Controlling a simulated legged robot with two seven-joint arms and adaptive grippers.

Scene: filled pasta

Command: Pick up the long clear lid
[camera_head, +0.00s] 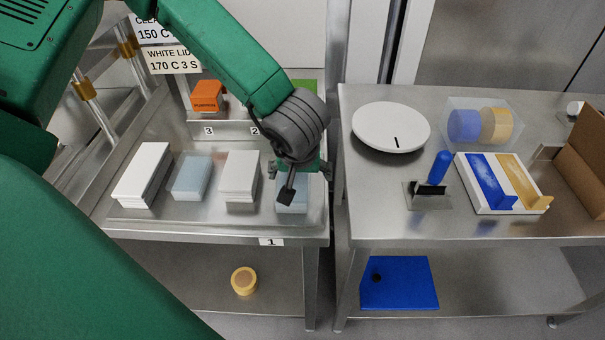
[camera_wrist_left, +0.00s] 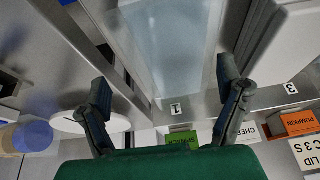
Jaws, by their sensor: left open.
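A stack of clear, bluish lids (camera_head: 293,207) lies at the right end of the metal tray, partly hidden under my left gripper. In the left wrist view this clear stack (camera_wrist_left: 168,40) lies lengthwise between the two fingers. A second clear stack (camera_head: 190,177) lies between two white stacks; I cannot tell by length alone which clear lid is the long one. My left gripper (camera_head: 300,175) is open above the right-hand clear stack, and its spread fingers also show in the left wrist view (camera_wrist_left: 165,88). No lid is held. My right gripper is not in view.
White lid stacks (camera_head: 142,173) and (camera_head: 239,175) stand on the tray (camera_head: 215,213). An orange pumpkin box (camera_head: 207,96) is behind. The right table holds a round white scale (camera_head: 391,127), a blue-handled tool (camera_head: 434,175) and a white holder (camera_head: 500,183). A gap separates the tables.

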